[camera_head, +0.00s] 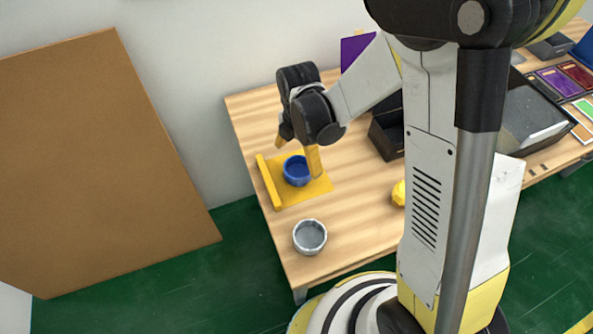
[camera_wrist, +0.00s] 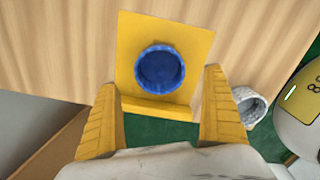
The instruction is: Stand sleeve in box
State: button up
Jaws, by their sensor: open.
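A purple flat piece (camera_head: 355,50), possibly the sleeve, stands upright at the back of the table, partly hidden by my arm. I cannot tell whether it is inside a box. A black open box (camera_head: 386,132) sits in front of it, its right part hidden behind my arm. My gripper (camera_head: 297,152) is open and empty, pointing down above a blue cup (camera_head: 298,171) on a yellow L-shaped stand (camera_head: 265,182). In the wrist view the cup (camera_wrist: 161,70) shows between and beyond the spread fingers, apart from them.
A grey faceted cup (camera_head: 309,237) stands near the table's front left corner. A yellow lump (camera_head: 398,193) is partly hidden by my arm. A dark case (camera_head: 530,112) and coloured cards (camera_head: 560,83) lie at right. A brown board (camera_head: 100,165) leans left of the table.

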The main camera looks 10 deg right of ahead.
aim_at(298, 174)
notch_tip(298, 174, down, 6)
jog(key=b, duration=0.2)
jog(key=shift+b, duration=0.3)
jog(key=shift+r, duration=0.15)
jog(key=c, duration=1)
jog(key=shift+r, duration=0.1)
